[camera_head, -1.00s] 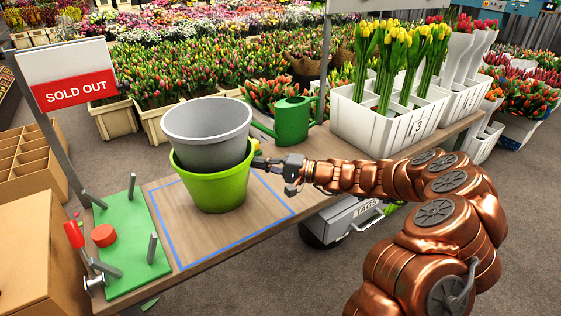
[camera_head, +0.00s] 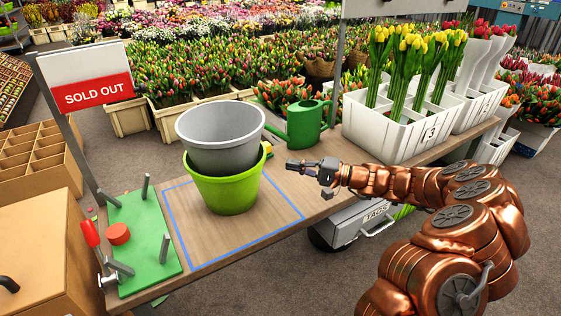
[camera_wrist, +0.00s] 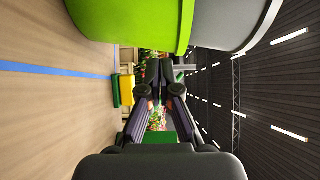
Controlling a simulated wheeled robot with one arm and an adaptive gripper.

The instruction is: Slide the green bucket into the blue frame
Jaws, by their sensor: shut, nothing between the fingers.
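The green bucket (camera_head: 225,194) stands upright on the wooden table, with a grey bucket (camera_head: 218,140) nested in its top. Its visible base is inside the blue frame (camera_head: 250,242), an outline on the tabletop. The frame's far edge is partly hidden behind the bucket. My gripper (camera_head: 292,165) is shut and empty, right of the green bucket with a gap between them. In the wrist view, the gripper's fingers (camera_wrist: 159,70) are together, and the green bucket (camera_wrist: 130,18) shows beside them at the top. A blue frame line (camera_wrist: 55,69) shows at left.
A green watering can (camera_head: 305,124) stands behind my gripper. White crates of tulips (camera_head: 400,130) fill the table's right part. A green board (camera_head: 142,240) with metal pegs and a red knob lies left of the frame. A sold-out sign (camera_head: 92,92) stands at the left.

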